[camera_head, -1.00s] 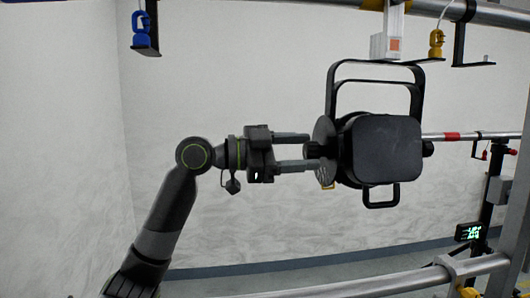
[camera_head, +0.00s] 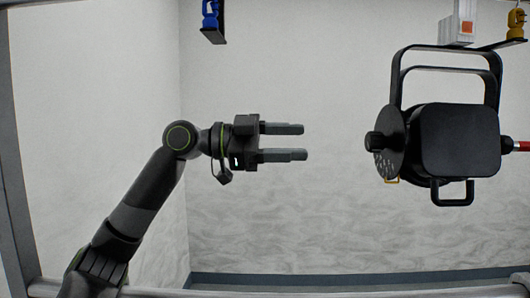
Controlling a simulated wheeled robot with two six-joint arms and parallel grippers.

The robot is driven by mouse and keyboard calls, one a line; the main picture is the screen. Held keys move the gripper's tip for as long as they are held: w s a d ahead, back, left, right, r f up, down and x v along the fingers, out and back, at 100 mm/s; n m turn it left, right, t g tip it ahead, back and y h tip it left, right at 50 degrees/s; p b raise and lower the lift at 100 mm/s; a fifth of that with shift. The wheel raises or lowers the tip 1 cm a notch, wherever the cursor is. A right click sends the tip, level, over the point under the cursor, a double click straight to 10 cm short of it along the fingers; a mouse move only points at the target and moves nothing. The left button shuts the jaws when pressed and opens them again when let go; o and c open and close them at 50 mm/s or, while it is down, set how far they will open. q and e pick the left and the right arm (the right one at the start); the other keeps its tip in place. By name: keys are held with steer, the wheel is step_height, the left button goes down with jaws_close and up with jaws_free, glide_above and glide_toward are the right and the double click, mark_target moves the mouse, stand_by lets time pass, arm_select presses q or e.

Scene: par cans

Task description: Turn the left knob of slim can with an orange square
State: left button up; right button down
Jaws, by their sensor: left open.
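The black slim can (camera_head: 458,140) hangs from its yoke at the right of the head view. An orange square (camera_head: 467,28) shows on the pale clamp block (camera_head: 457,24) above it. The can's left knob (camera_head: 374,140) is a small black knob on the left side, in front of a round disc (camera_head: 390,145). My left gripper (camera_head: 305,142) is open and empty. Its two fingers point right, toward the knob, with a clear gap between the fingertips and the knob. My right gripper is not in view.
A blue hook fitting (camera_head: 210,18) on a black bracket hangs at the top left. A yellow one (camera_head: 515,22) hangs at the top right. A metal rail (camera_head: 330,291) runs along the bottom, and a post (camera_head: 15,190) stands at the left edge. The space between gripper and can is free.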

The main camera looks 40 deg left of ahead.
arm_select(q)
steer(key=shift+b+v, duration=0.95)
steer(key=shift+v, duration=1.3)
